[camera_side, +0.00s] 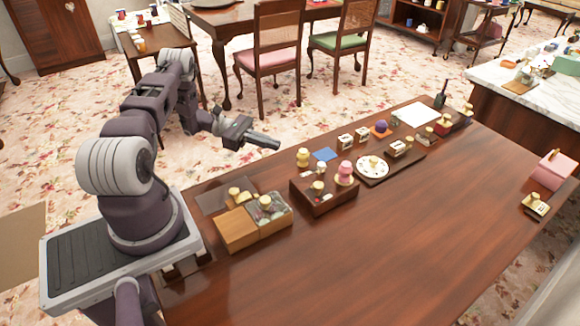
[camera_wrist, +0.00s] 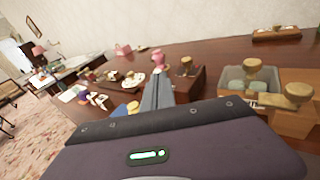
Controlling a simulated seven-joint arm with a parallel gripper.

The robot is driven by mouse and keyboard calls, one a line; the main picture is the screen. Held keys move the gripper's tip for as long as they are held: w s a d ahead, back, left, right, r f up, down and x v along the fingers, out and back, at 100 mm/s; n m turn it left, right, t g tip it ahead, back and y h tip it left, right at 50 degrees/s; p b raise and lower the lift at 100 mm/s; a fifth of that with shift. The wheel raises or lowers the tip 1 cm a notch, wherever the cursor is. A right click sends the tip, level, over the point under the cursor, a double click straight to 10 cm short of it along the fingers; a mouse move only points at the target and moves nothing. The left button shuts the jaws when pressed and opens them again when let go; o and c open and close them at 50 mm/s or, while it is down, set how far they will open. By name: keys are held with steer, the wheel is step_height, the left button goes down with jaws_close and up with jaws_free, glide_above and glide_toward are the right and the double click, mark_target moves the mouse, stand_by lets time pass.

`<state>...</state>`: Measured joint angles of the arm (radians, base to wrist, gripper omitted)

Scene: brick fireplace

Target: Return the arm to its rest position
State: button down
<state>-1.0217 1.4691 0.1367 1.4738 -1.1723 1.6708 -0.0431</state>
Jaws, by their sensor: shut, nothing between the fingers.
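My gripper (camera_side: 276,143) is shut and empty. In the side view my arm is folded above its base at the left end of the wooden table (camera_side: 350,260). The gripper is held in the air over the table's far left edge, pointing right, clear of all objects. In the wrist view my gripper's closed fingers (camera_wrist: 158,88) point forward across the table top, and the gripper body hides much of the near area.
Near my base stand a divided wooden box (camera_side: 238,230) and a dark wooden box (camera_side: 325,195) with a pink-topped item. The table's front middle is clear.

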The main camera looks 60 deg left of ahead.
steer(key=s+d+r+m+g+y, duration=0.1)
steer(key=d+r+m+g+y, duration=0.1)
steer(key=d+r+m+g, duration=0.55)
steer(key=s+d+r+m+g+y, duration=0.15)
steer(key=d+r+m, duration=0.35)
steer(key=d+r, duration=0.65)
steer(key=s+d+r+m+t+y, duration=0.2)
steer(key=s+d+r+m+y, duration=0.1)
steer(key=s, duration=0.6)
steer(key=s+d+r+m+t+y, duration=0.2)
steer(key=s+d+r+m+y, duration=0.1)
steer(key=s+r+m+y, duration=0.3)
steer(key=shift+s+m+t+y, duration=0.5)
steer(key=shift+s+m, duration=0.85)
steer(key=shift+s, duration=0.55)
